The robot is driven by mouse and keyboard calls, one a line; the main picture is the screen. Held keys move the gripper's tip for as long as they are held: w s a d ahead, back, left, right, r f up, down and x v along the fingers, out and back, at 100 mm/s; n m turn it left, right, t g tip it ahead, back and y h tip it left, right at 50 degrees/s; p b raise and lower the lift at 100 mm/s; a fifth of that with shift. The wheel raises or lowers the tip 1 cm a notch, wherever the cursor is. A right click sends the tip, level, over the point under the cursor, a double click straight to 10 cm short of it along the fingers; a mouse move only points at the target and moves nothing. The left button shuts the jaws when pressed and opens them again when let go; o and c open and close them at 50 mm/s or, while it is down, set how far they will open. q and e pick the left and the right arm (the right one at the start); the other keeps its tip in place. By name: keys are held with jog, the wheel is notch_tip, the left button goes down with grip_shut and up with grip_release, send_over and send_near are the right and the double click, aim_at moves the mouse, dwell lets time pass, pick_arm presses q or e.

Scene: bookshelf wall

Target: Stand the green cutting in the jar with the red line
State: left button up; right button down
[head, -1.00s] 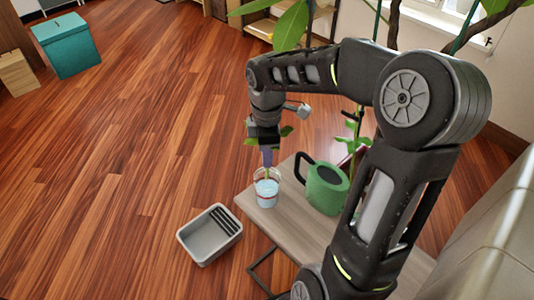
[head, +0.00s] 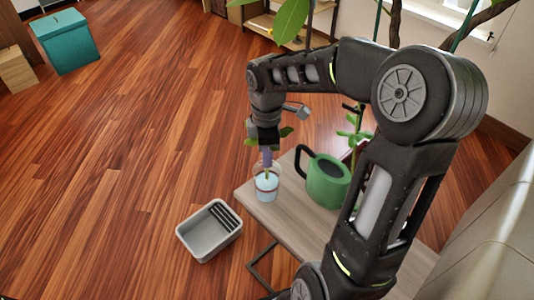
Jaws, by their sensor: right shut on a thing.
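A clear jar (head: 266,190) with pale blue water stands near the left corner of the small wooden table (head: 290,215). A thin reddish line shows faintly on it. My right gripper (head: 266,158) is right above the jar, pointing down and shut on the green cutting (head: 287,131). Leaves stick out on both sides of the gripper. The cutting's lower stem reaches down at the jar's mouth and seems to be inside it; how deep is hard to tell. My left gripper is not in view.
A green watering can (head: 328,182) stands on the table right of the jar, close to my right arm. A grey tray (head: 209,231) lies on the floor left of the table. A potted plant's leaves rise behind. The floor at left is open.

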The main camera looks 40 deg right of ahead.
aim_at(267, 171)
jog(key=shift+f+b, duration=2.2)
jog(key=shift+f, duration=1.05)
jog(key=c, duration=1.4)
grip_release()
jog(key=shift+c, duration=0.2)
jog(key=shift+o, duration=0.6)
jog(key=shift+o, duration=1.1)
notch_tip(267, 171, up, 9)
jog(key=p, duration=0.8)
jog(key=shift+r, duration=0.15)
